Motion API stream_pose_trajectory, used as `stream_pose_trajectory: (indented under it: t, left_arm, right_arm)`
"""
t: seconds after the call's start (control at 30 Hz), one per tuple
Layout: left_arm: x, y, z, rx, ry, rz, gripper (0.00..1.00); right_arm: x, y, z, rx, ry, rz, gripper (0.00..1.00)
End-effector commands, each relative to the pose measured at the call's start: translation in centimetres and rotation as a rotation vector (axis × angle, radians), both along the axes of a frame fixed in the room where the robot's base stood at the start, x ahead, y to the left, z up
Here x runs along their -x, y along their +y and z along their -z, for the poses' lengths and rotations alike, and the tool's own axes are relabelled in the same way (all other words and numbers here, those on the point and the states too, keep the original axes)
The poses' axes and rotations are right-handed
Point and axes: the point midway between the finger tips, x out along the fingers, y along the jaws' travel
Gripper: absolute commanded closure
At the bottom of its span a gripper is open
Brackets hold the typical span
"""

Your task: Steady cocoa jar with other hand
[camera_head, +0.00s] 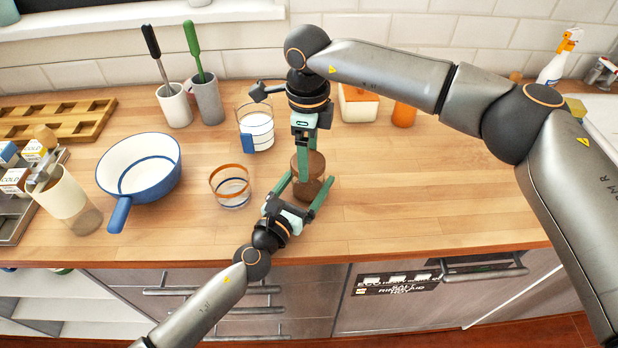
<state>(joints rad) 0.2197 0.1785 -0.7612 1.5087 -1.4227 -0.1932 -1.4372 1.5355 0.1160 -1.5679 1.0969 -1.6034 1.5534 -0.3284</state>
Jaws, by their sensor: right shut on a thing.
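The brown cocoa jar (316,163) stands on the wooden counter near the middle, partly hidden by my grippers. My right gripper (304,168) points down over it from above and is shut on its upper part; whether it grips only the lid is hard to tell. My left gripper (310,181) comes in low from the front left. Its green fingers are spread wide, one on each side of the jar's lower part. They look open, and I cannot tell whether either finger touches the jar.
Left of the jar stand a glass with an orange rim (231,186) and a measuring cup (257,131). A blue-white pan (140,167) is further left. Behind are a white-and-orange box (358,104) and an orange container (403,115). The counter (430,195) to the right is clear.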

Motion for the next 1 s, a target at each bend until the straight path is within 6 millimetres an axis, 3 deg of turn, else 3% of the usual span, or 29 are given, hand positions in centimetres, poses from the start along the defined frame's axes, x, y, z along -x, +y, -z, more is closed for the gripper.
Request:
stream_pose_trajectory:
  t: [0.03,0.17,1.0]
  left_arm:
    - [0.2,0.1,0.8,-0.007,0.012,0.0,1.0]
    - [0.2,0.1,0.8,-0.007,0.012,0.0,1.0]
    - [0.2,0.1,0.8,-0.007,0.012,0.0,1.0]
  right_arm:
    - [0.1,0.1,0.0,0.0,0.001,-0.132,0.92]
    - [0.1,0.1,0.0,0.001,0.001,-0.448,0.92]
    - [0.1,0.1,-1.2,0.001,0.002,-0.426,0.92]
